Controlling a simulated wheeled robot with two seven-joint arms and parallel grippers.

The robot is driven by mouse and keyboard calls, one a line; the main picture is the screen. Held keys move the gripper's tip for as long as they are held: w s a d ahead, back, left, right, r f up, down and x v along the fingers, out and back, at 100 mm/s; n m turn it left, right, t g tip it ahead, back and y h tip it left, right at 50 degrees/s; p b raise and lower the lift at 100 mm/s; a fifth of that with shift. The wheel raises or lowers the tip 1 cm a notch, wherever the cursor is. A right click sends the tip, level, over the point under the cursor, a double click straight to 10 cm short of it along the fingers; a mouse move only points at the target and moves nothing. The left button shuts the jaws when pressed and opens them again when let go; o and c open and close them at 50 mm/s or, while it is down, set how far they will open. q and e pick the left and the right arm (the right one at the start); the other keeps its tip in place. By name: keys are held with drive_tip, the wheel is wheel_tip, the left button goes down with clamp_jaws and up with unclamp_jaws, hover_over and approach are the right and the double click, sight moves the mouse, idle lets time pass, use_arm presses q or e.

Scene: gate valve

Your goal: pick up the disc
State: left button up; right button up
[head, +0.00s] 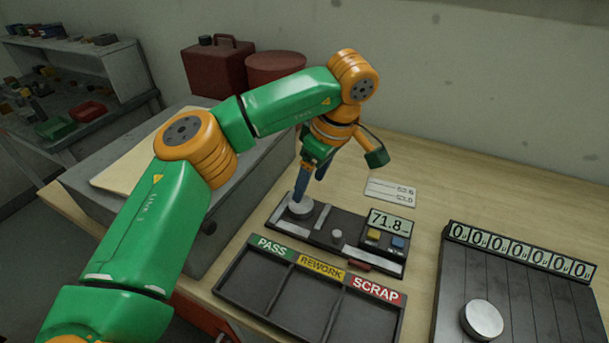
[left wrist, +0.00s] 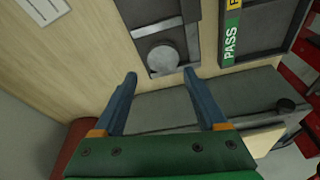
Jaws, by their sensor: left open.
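A round grey metal disc (head: 300,207) sits at the left end of the dark gauge block (head: 327,244). In the left wrist view the disc (left wrist: 163,60) lies just beyond the fingertips, between their lines. My left gripper (head: 308,184) has its blue fingers pointing down above the disc. The two fingers stand apart with nothing between them in the left wrist view (left wrist: 160,74). A second grey disc (head: 484,319) lies on the grooved black plate (head: 515,296) at the right. My right gripper is not in view.
A tray with PASS, REWORK and SCRAP labels (head: 262,304) lies in front of the gauge, its compartments empty. The gauge display (head: 390,223) reads 71.8. A grey block (head: 190,238) stands left; a red case (head: 218,67) is behind. The wooden table is clear at back right.

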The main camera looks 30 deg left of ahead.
sight(300, 206)
use_arm(q)
drive_tip(key=shift+w+a+f, duration=0.1)
drive_tip(key=shift+w+a, duration=0.05)
drive_tip(key=shift+w, duration=0.1)
drive_tip(key=shift+s+f, duration=0.2)
drive_tip(key=shift+f, duration=0.05)
drive_tip(key=shift+s+a+f+p, duration=0.2)
drive_tip(key=shift+s+f+p, duration=0.4)
drive_tip(key=shift+f+p, duration=0.45)
drive_tip(key=x, duration=0.2)
drive_tip(key=shift+a+f, duration=0.1)
drive_tip(key=shift+f, duration=0.3)
drive_tip(key=shift+w+f, duration=0.15)
drive_tip(key=shift+f, duration=0.1)
drive_tip(key=shift+c, duration=0.6)
drive_tip(key=shift+r, duration=0.1)
clamp_jaws()
